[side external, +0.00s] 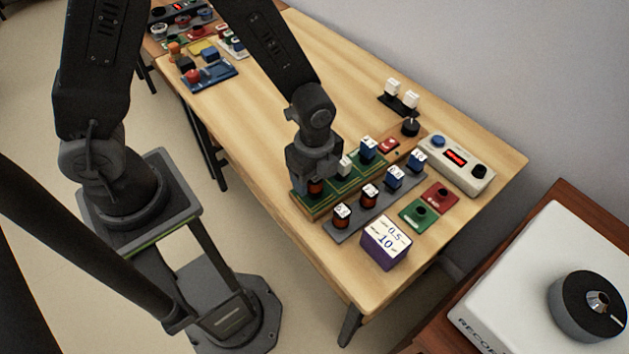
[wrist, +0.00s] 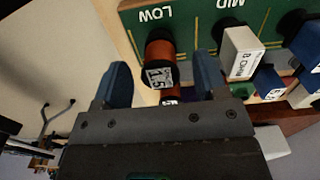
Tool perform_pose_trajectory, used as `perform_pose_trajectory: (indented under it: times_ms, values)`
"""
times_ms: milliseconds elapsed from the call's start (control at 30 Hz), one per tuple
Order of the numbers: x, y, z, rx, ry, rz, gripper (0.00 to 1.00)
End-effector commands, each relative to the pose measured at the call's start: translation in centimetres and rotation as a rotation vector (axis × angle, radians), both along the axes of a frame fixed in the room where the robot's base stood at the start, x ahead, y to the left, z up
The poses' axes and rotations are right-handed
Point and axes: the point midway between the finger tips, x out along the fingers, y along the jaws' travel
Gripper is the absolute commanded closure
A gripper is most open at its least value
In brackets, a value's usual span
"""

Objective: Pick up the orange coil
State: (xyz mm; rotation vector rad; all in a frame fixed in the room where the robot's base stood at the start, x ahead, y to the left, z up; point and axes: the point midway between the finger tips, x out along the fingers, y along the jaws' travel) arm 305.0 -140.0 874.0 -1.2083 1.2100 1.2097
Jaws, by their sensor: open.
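An orange coil (wrist: 160,44) with a dark end labelled 1.5 stands at the LOW position of the green board (wrist: 187,16). My gripper (wrist: 162,63) is open, with one finger on each side of the coil and visible gaps between. In the side view my gripper (side external: 315,168) is low over the near left end of the green board (side external: 341,190), and a bit of the orange coil (side external: 316,188) shows beneath it. Two other orange-brown coils with white labelled tops, a nearer one (side external: 342,217) and a farther one (side external: 369,198), stand on a grey rack (side external: 357,221).
On the board, a white block (wrist: 240,50) stands at MID and a blue one (side external: 368,148) beyond. Blue pieces (side external: 395,178) share the rack. A purple box (side external: 386,250), red and green modules (side external: 419,213) and a display unit (side external: 457,162) stand nearby. The table's middle (side external: 250,110) is clear.

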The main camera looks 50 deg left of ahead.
Motion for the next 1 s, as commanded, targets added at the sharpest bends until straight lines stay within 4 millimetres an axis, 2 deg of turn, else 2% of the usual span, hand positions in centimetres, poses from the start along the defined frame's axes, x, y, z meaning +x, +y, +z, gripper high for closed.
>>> perform_pose_trajectory:
  times_ms: [33, 167, 433, 900, 1000]
  values:
    - [0.0, 0.0, -0.8, 0.002, 0.003, 0.0, 0.34]
    - [0.0, 0.0, -2.0, 0.002, 0.001, 0.001, 0.34]
    - [0.0, 0.0, -2.2, 0.002, -0.002, 0.001, 0.34]
    - [0.0, 0.0, -2.2, 0.002, -0.002, 0.001, 0.79]
    - [0.1, 0.0, -2.2, 0.001, -0.002, 0.001, 0.85]
